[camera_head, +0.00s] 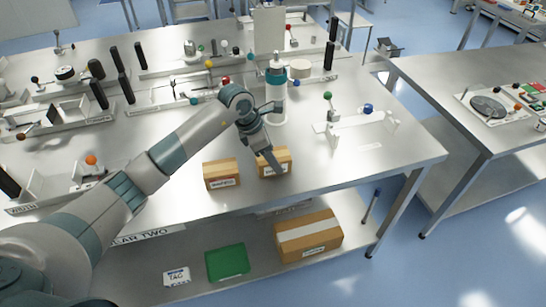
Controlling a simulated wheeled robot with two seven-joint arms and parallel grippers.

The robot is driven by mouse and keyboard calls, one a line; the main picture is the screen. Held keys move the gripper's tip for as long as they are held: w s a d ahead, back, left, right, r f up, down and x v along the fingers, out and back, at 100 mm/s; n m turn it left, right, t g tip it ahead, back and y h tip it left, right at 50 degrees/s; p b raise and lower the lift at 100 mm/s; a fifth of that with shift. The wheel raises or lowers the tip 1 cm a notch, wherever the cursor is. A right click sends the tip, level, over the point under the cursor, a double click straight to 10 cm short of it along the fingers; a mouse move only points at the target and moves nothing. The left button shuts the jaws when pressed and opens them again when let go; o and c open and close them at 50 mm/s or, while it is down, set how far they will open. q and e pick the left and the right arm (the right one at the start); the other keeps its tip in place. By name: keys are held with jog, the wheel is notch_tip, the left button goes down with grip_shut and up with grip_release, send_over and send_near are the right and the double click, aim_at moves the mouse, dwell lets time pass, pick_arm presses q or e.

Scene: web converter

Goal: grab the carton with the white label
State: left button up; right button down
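Two small brown cartons stand near the front edge of the steel table. The left carton (222,174) has a white label with dark print on its front. The right carton (284,167) also shows a whitish label, partly hidden by my gripper. My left gripper (270,161) points down at the right carton and overlaps its top and front. I cannot tell whether it touches the carton or how far its fingers are apart. A larger carton (322,234) with a pale tape strip and a small front label lies on the lower shelf. My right gripper is not in view.
A white and teal cylinder (277,103) stands behind the cartons. A clear stand with a blue ball (368,108) is to the right. A green tray (227,262) and a "TAG" card (176,276) lie on the lower shelf.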

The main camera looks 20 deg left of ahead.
aim_at(277, 154)
pick_arm(q)
jog(key=shift+r, duration=0.35)
notch_tip(277, 154, up, 3)
jog(key=shift+r+b, duration=0.1)
jog(key=shift+b, duration=1.15)
jog(key=s+d+r+b, duration=0.4)
jog(key=s+d+r, duration=0.3)
jog(key=d, duration=0.2)
jog(key=shift+s+r, duration=0.15)
jog(key=shift+r, duration=0.1)
